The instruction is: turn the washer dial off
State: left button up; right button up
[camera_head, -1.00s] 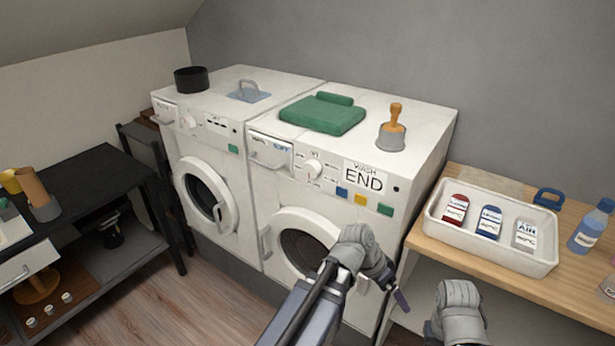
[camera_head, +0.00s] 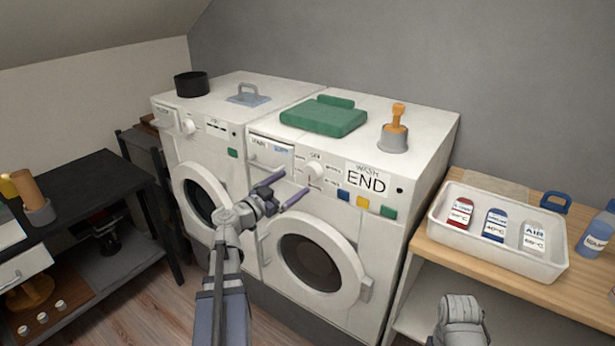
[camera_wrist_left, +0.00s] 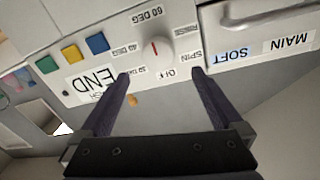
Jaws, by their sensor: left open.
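The washer dial (camera_head: 314,172) is a round white knob on the front panel of the right-hand white washer (camera_head: 290,213). It also shows in the left wrist view (camera_wrist_left: 164,47), upside down, with a red mark on its face. Labels ring it, among them 60 DEG, 40 DEG, SPIN and OFF. The red mark runs roughly along the line between 60 DEG and OFF; I cannot tell which end points. My left gripper (camera_head: 294,184) is open and empty, just in front of and below the dial. In the left wrist view its fingers (camera_wrist_left: 161,76) stand apart, short of the dial.
A WASH END sign (camera_head: 366,180) and coloured squares sit right of the dial. A second white machine (camera_head: 194,135) stands left. A white tray (camera_head: 440,222) sits on the wooden shelf. My right arm shows at the bottom right.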

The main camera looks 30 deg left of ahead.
aim_at(309, 173)
pick_arm(q)
jog(key=shift+w+d, duration=0.25)
jog(key=shift+w, duration=1.05)
jog(key=shift+w+d, duration=0.2)
jog(key=shift+w, duration=1.1)
jog(key=shift+w+d, duration=0.25)
jog(key=shift+w, duration=1.05)
jog(key=c, duration=1.3)
